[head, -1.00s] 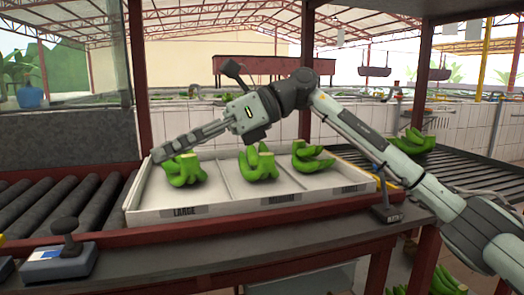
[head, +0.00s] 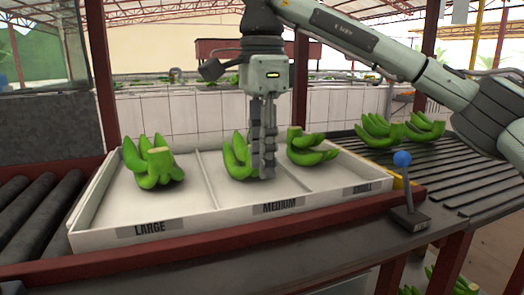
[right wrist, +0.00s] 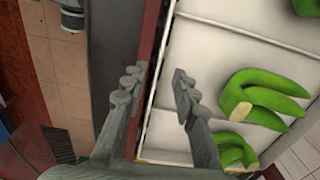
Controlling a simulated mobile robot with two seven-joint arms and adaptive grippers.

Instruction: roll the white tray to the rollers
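The white tray (head: 215,225) stands on the red-edged bench. It has LARGE, MEDIUM and a blurred third label, with a green banana bunch in each compartment: the large one (head: 152,165), the middle one (head: 237,157) and the right one (head: 310,150). The rollers (head: 30,225) are dark cylinders at the left, beside the tray's left end. My right gripper (head: 263,172) points down over the middle compartment, overlapping the middle bunch. In the right wrist view its fingers (right wrist: 155,80) are apart and empty, with the tray's front wall (right wrist: 153,95) between them in the picture. Contact cannot be told. My left gripper is out of view.
A slatted belt (head: 450,185) with two banana bunches (head: 378,130) lies at the right. A blue-knobbed lever (head: 403,160) stands on the bench at the tray's front right. A red post (head: 103,80) rises behind the tray's left part. The rollers are bare.

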